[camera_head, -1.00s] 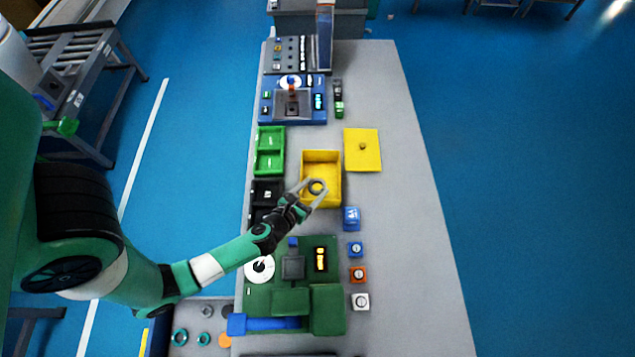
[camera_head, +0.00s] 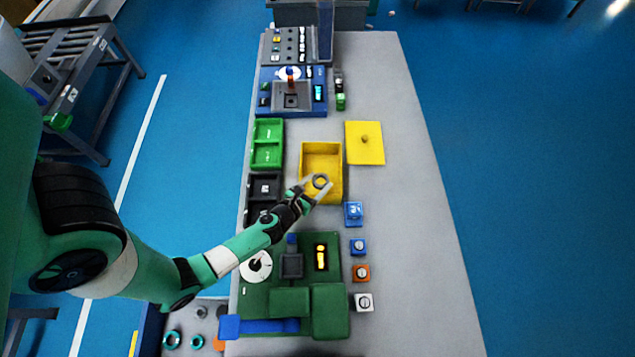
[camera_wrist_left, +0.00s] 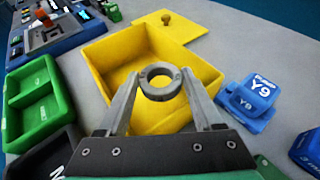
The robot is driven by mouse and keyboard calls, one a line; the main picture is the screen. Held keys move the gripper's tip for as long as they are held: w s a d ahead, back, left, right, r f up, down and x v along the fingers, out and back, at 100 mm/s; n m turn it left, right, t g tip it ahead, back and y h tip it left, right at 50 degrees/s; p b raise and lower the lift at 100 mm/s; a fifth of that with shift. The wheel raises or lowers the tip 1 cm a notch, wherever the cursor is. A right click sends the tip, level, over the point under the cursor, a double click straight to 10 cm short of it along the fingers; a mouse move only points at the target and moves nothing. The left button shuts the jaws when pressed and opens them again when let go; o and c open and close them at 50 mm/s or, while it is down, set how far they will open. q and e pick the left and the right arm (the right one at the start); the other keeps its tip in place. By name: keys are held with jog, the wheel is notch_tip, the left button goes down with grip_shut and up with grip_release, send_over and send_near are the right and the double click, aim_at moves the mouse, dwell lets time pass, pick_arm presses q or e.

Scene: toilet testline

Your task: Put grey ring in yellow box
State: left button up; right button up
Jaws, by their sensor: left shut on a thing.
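The grey ring (camera_head: 320,181) is held between the fingertips of my left gripper (camera_head: 318,188). In the left wrist view the ring (camera_wrist_left: 160,82) sits upright between the two fingers of the left gripper (camera_wrist_left: 161,88), with its hole facing the camera. The yellow box (camera_head: 321,149) is open, and its inside looks empty where it shows. The ring and fingertips appear over the near part of the box; the box also shows behind them in the left wrist view (camera_wrist_left: 105,52). The height of the ring above the box floor is hard to tell. My right gripper does not show.
A yellow lid with a knob (camera_head: 364,152) lies right of the box. A green tray (camera_head: 267,157) and a black tray (camera_head: 263,186) stand to its left. A blue block (camera_head: 353,211) is near its front right corner. The table's right side is clear.

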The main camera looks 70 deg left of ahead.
pick_arm(q)
jog(key=shift+f+b, duration=0.4)
jog(key=shift+f, duration=0.2)
jog(key=o, duration=1.3)
jog(key=shift+s+a+f, duration=0.1)
jog(key=shift+s, duration=0.05)
jog(key=shift+o, duration=0.2)
jog(key=shift+r+p, duration=0.4)
jog(key=shift+p, duration=0.05)
jog(key=v, duration=1.2)
jog(key=shift+r+p, duration=0.3)
jog(key=shift+r, duration=0.1)
